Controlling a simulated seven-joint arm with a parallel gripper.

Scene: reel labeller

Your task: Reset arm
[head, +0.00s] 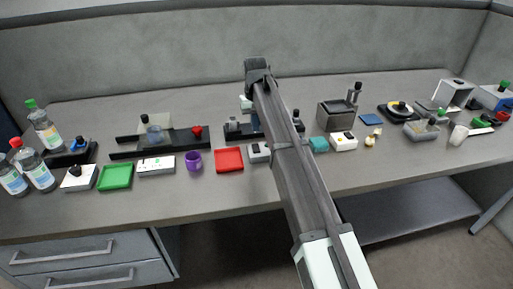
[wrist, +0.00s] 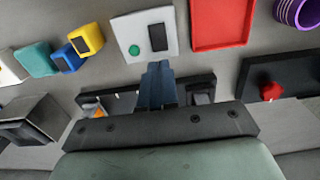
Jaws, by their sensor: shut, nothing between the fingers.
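My arm reaches over the middle of the bench in the head view, coming from the lower right, with its far joint above the back of the bench. The arm hides my gripper in that view. In the wrist view my gripper (wrist: 157,85) shows with its dark fingers together and nothing between them. It appears in front of a white button box (wrist: 130,24) with a green and a black button, over a dark device whose middle it hides. I cannot tell its height. The white button box also shows in the head view (head: 254,153), just left of my arm.
Left of my arm are a red tray (head: 229,160), purple cup (head: 194,161), green tray (head: 116,177) and bottles (head: 43,128). Right of it are a grey metal box (head: 336,116), teal block (head: 319,145) and several devices. The bench's front strip is mostly clear.

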